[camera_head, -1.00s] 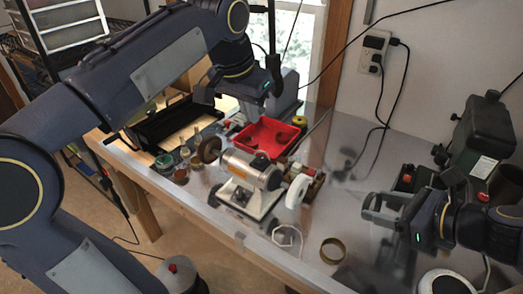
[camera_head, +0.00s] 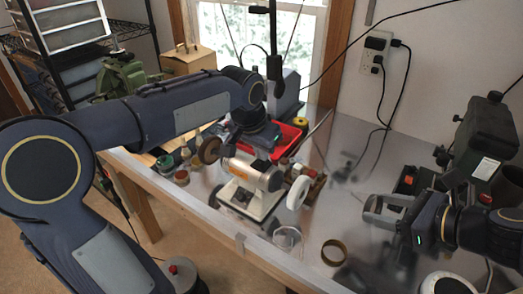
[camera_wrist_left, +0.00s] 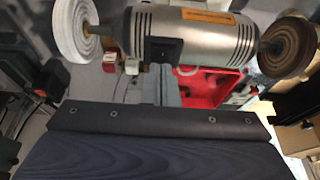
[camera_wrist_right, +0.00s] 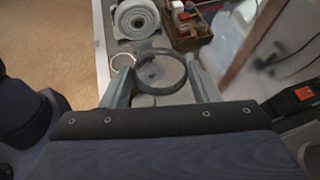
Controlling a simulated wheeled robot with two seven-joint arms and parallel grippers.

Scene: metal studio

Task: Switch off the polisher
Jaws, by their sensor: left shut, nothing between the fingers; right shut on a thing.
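The polisher (camera_head: 252,175) is a silver motor on a white base on the table, with a brown wheel (camera_head: 209,150) at left and a white wheel (camera_head: 298,192) at right. In the left wrist view its body (camera_wrist_left: 195,38) fills the top, with a dark switch (camera_wrist_left: 166,49) on the side facing that camera. My left gripper (camera_wrist_left: 155,72) is shut and empty, its tips just below the switch; contact cannot be told. In the head view it is partly hidden behind the polisher. My right gripper (camera_wrist_right: 162,75) is shut on a grey ring (camera_wrist_right: 184,69), right of the polisher.
A red tray (camera_head: 289,133) stands behind the polisher. A brass ring (camera_head: 333,252) and a small clear item (camera_head: 287,240) lie at the front. A dark green machine (camera_head: 485,135) stands at the right.

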